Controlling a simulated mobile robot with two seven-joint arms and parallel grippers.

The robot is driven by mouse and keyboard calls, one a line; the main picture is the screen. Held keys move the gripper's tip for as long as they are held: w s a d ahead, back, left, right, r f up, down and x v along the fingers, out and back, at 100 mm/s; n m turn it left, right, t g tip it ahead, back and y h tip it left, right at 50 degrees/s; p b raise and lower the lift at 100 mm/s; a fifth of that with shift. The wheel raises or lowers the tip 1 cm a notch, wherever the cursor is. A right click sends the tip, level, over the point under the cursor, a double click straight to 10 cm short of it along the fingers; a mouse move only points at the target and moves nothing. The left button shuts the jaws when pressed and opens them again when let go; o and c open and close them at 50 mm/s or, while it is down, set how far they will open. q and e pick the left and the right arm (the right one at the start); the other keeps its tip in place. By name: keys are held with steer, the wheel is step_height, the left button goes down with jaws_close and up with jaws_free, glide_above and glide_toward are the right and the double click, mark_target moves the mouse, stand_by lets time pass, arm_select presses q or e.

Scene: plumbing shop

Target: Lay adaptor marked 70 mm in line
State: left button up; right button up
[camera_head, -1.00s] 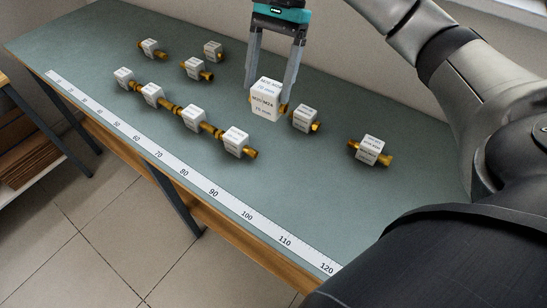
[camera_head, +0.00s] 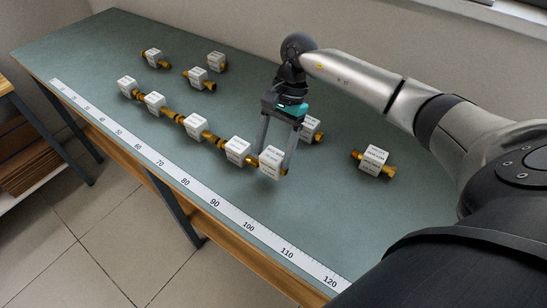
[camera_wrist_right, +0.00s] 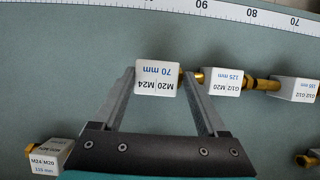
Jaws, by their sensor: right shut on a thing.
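My right gripper (camera_head: 277,165) is shut on the 70 mm adaptor (camera_head: 270,162), a brass fitting with a white label block marked M20 M24. In the right wrist view the adaptor (camera_wrist_right: 156,78) sits between the fingertips (camera_wrist_right: 160,80). It is at the right end of a row of brass adaptors with white blocks, beside the one marked 125 mm (camera_wrist_right: 222,82). In the head view that neighbour (camera_head: 238,150) lies just left of it. I cannot tell whether their ends touch or whether the held one rests on the table. My left gripper is not in view.
A ruler strip (camera_head: 215,203) runs along the green table's (camera_head: 330,215) front edge. Loose adaptors lie behind the row: one behind my gripper (camera_head: 311,128), one at right (camera_head: 374,160), and others (camera_head: 198,77) at the back left.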

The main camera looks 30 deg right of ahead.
mark_target(276, 149)
step_height(276, 149, down, 3)
steer(key=shift+f, duration=0.1)
steer(key=shift+f+b, duration=0.15)
steer(key=shift+b, duration=0.2)
steer(key=o, duration=1.3)
steer(key=shift+o, duration=0.2)
